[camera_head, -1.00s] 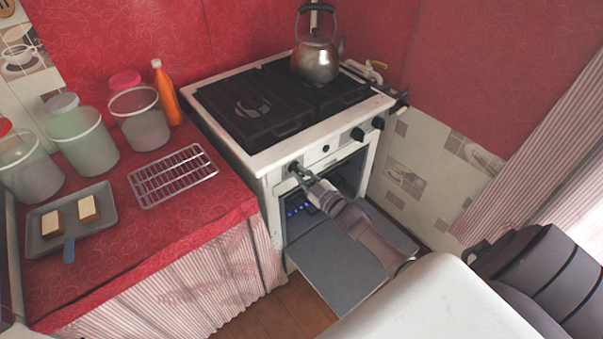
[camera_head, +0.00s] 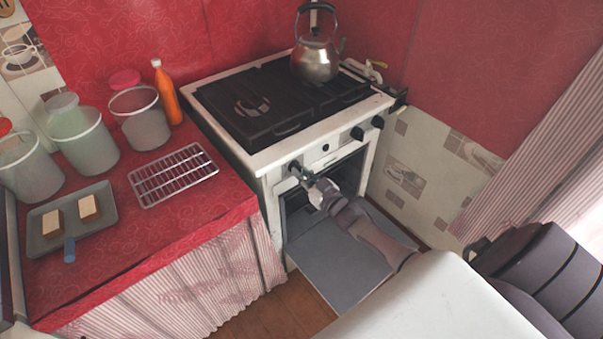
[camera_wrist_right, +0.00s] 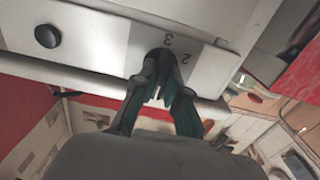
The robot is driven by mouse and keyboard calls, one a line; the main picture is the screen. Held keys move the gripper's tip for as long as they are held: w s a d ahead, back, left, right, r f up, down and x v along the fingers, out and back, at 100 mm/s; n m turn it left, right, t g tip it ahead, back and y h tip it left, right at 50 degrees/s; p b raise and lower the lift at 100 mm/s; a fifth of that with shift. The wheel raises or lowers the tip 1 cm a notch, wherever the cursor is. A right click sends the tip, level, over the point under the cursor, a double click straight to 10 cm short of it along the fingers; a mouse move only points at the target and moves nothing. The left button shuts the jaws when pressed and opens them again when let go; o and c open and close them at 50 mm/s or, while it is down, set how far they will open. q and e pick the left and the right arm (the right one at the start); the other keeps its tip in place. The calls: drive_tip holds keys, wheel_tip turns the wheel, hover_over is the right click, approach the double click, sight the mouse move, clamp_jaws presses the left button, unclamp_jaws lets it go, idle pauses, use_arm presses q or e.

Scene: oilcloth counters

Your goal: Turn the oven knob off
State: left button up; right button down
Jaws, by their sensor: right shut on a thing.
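The white stove (camera_head: 262,164) stands in the corner, with knobs along its front panel. The oven knob (camera_wrist_right: 158,56) is the leftmost one in the head view. In the wrist view it is a dark round knob beside the printed digits 3 and 2, mostly hidden by my fingers. My right gripper (camera_head: 300,172) reaches it from the front and is shut on it; its fingers also show in the wrist view (camera_wrist_right: 168,84). The oven door (camera_head: 340,262) hangs open below, and the oven interior looks dark. My left gripper is not in view.
A kettle (camera_head: 316,62) stands at the back of the hob. Two more knobs (camera_head: 357,133) (camera_head: 378,122) sit farther right. The red counter on the left holds a wire rack (camera_head: 172,174), a tray with bread (camera_head: 50,244), tubs and an orange bottle (camera_head: 167,97).

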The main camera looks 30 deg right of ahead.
drive_tip(key=shift+f, duration=0.1)
drive_tip(key=c, duration=1.2)
unclamp_jaws()
drive_tip(key=s, duration=1.2)
drive_tip(key=shift+d, duration=0.45)
